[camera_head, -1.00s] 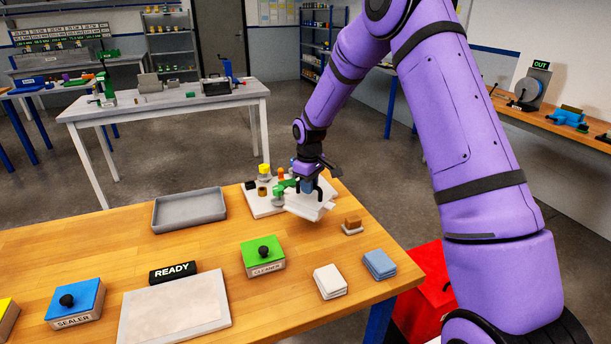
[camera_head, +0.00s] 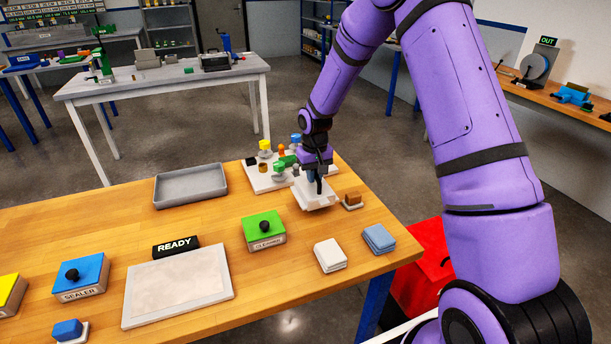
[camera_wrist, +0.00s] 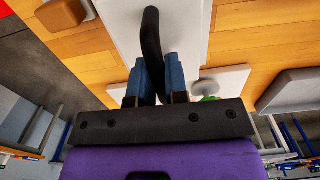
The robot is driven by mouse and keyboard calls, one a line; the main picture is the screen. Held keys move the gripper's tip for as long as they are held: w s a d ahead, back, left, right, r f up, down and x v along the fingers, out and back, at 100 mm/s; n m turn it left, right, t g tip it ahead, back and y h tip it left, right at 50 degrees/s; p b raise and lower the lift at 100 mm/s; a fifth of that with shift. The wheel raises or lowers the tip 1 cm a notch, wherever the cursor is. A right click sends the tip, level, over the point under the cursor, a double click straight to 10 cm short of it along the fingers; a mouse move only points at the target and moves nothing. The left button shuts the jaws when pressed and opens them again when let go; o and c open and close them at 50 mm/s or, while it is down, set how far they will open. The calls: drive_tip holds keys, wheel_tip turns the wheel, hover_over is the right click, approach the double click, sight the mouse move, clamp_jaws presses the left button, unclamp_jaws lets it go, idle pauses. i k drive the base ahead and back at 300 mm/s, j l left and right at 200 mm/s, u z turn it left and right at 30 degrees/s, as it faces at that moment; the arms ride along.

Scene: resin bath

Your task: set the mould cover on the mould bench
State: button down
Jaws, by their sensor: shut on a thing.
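The mould cover, a white plate (camera_head: 318,202) with a dark arched handle, is near the back right of the wooden bench (camera_head: 100,232) in the head view. My gripper (camera_head: 314,178) is above it, its blue fingers shut on the handle. In the wrist view the fingers (camera_wrist: 160,82) close on the dark handle (camera_wrist: 151,40), with the white plate (camera_wrist: 190,25) beyond. I cannot tell whether the plate touches the wood. No label names the mould bench; a grey-topped bench (camera_head: 150,84) with tools stands farther back.
A white board (camera_head: 262,181) with small coloured parts is just behind the cover. A brown block (camera_head: 352,198) lies close to its right. A grey tray (camera_head: 190,185), a green-topped box (camera_head: 264,228), white pad (camera_head: 330,254) and blue pad (camera_head: 379,238) are around. Bare wood lies left of the cover.

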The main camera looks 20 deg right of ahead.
sight(106, 210)
drive_tip(key=k+j+z, duration=0.2)
drive_tip(key=j, duration=0.3)
drive_tip(key=k+j+z, duration=0.2)
drive_tip(key=j, duration=0.3)
drive_tip(key=k+j+z, duration=0.15)
drive_tip(key=k+j, duration=0.25)
drive_tip(key=i+j+u, duration=0.2)
drive_tip(key=j, duration=0.65)
drive_tip(key=i+j+u, duration=0.35)
drive_tip(key=i+j, duration=0.25)
drive_tip(key=i, duration=0.05)
